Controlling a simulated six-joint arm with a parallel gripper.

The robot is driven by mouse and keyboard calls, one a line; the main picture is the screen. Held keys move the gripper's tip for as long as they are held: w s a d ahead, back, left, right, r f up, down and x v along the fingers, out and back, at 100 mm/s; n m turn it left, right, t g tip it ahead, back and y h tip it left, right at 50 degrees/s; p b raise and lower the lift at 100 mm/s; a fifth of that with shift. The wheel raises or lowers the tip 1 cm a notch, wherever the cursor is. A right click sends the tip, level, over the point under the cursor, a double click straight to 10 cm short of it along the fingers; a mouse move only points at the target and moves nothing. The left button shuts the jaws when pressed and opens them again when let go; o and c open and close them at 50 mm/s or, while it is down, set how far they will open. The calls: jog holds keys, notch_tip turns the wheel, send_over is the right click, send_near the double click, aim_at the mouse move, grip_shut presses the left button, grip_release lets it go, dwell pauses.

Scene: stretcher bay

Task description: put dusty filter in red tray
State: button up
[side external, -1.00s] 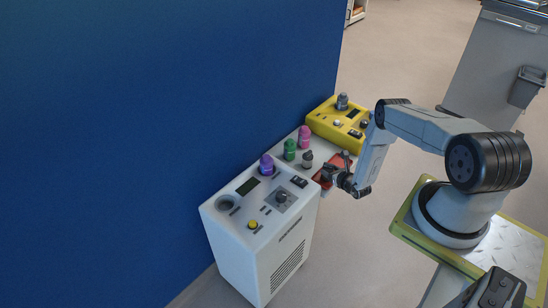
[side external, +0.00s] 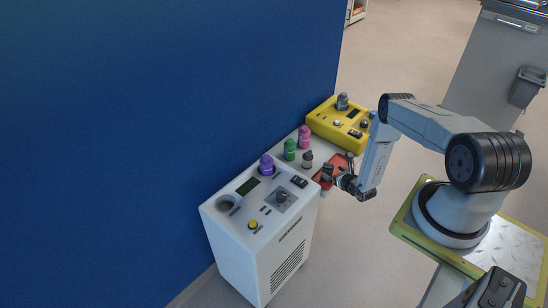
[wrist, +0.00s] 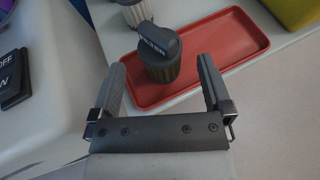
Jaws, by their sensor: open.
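My gripper (wrist: 162,72) is open, with one finger on each side of the filter and a visible gap on both sides. In the side external view my gripper (side external: 338,177) is low beside the red tray (side external: 341,160), and it partly hides the tray's near end.
A paler filter with a grey cap (side external: 307,160) stands left of the tray. Green (side external: 290,149), pink (side external: 304,137) and purple (side external: 267,165) capped items stand nearby. A yellow unit (side external: 335,122) is behind the tray, a white cabinet (side external: 290,262) in front, and a blue wall (side external: 160,120) alongside.

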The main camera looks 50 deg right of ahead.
jog(key=v, duration=0.9)
jog(key=shift+s+a, duration=0.15)
jog(key=shift+s, duration=0.1)
jog(key=shift+r, duration=0.15)
jog(key=w+a+r+n+y, duration=0.7)
jog(key=w+a+r+y, duration=0.1)
jog(key=w+r, duration=0.1)
jog(key=a+r+n+g+y, duration=0.5)
jog(key=a+r+n+y, duration=0.1)
jog(key=a+r+n, duration=0.35)
jog(key=s+a+r+n+g+h, duration=0.2)
jog(key=s+a+r+n+h, duration=0.1)
jog(key=r+n, duration=0.6)
jog(key=s+a+r+n+g+h, duration=0.2)
jog(key=s+a+r+n+h, duration=0.2)
jog(key=r+n, duration=0.5)
jog(key=s+n+h, duration=0.2)
jog(key=n, duration=0.4)
jog(key=shift+a+g, duration=0.3)
jog(key=shift+g, duration=0.1)
